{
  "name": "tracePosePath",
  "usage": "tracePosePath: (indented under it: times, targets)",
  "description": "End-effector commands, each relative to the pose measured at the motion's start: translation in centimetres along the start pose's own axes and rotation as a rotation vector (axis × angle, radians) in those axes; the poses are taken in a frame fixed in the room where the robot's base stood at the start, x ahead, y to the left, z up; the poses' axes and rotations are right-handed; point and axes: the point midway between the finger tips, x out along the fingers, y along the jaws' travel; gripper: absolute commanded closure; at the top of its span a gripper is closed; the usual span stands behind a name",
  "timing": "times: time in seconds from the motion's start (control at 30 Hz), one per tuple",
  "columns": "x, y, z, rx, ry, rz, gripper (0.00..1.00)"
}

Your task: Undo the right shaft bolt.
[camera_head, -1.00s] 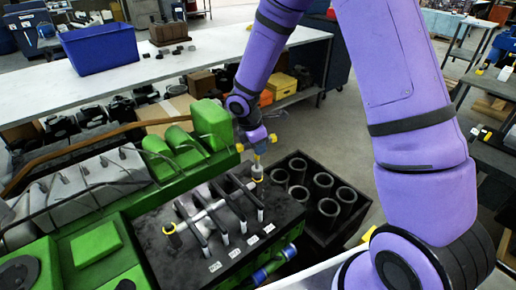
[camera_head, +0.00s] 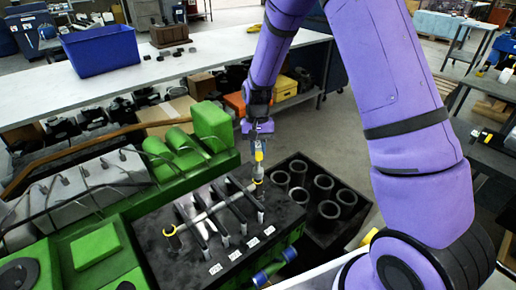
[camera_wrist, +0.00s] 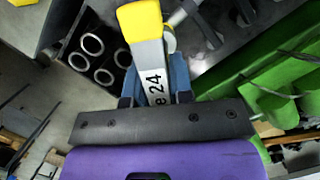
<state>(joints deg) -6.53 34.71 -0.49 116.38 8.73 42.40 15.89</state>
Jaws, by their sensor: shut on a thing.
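My gripper (camera_head: 259,136) is shut on a grey wrench with a yellow end and printing that reads "e 24" (camera_wrist: 153,70). The wrench also shows in the head view (camera_head: 259,155), its yellow end at the right end of the rocker shaft (camera_head: 214,210). The right shaft bolt is there, largely hidden by the wrench; I cannot tell whether the wrench is fully seated on it. The left shaft bolt (camera_head: 171,232), with a yellow ring, stands at the other end of the shaft. Both are on the black head of the green engine (camera_head: 97,245).
A black crate with several dark cylinders (camera_head: 326,208) stands on the floor right of the engine. Behind, a long bench (camera_head: 190,62) carries a blue bin (camera_head: 100,50). Green covers (camera_head: 212,122) rise left of my gripper.

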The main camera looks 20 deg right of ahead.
Motion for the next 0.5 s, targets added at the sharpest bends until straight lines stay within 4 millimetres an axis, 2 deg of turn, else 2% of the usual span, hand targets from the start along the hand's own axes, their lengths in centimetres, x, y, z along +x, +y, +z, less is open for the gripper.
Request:
tracePosePath:
  times: [0.3, 0.5]
  targets:
    - [-0.05, -0.04, 0.08, 0.611, 0.001, -0.156, 1.0]
    - [-0.02, -0.12, 0.1, 0.894, 0.001, -0.227, 1.0]
